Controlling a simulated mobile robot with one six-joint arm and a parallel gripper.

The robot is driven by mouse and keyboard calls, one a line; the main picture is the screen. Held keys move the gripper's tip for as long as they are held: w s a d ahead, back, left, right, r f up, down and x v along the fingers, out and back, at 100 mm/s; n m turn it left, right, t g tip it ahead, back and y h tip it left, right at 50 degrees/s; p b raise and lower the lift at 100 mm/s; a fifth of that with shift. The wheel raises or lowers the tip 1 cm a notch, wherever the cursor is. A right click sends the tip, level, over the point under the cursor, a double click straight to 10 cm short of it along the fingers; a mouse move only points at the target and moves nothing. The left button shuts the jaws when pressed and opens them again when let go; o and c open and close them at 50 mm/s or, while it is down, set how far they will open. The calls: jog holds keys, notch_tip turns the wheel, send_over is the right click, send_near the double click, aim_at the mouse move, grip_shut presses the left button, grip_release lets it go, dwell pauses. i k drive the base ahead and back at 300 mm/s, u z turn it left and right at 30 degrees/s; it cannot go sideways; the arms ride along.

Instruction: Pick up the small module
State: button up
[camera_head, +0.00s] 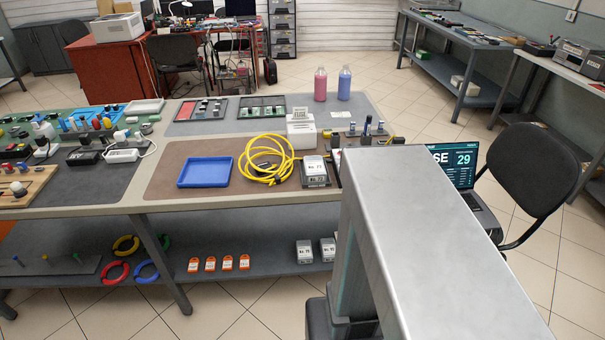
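A small grey module with a white label (314,168) sits on the brown mat (170,163) on the table, just right of a yellow coiled hose. Two similar grey modules with white labels stand on the lower shelf, one on the left (304,251) and one on the right (327,248), the right one close to my grey body part. I cannot tell from this view which of these is the small module. My gripper is not in view. A large grey part of my own body fills the lower right and hides part of the table and shelf.
A blue tray (205,185) lies left of the yellow hose (263,158). A white device (300,131) stands behind the module. Pink (320,85) and blue (344,84) bottles stand at the back. Orange tags (210,264) and coloured rings (117,272) lie on the shelf. A laptop (458,168) and chair (540,175) are right.

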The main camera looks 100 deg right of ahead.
aim_at(314, 168)
jog(key=i, duration=1.1)
jog(key=u, duration=0.45)
jog(key=k, duration=0.15)
jog(key=z, duration=2.7)
jog(key=i, duration=0.5)
jog(key=z, duration=0.05)
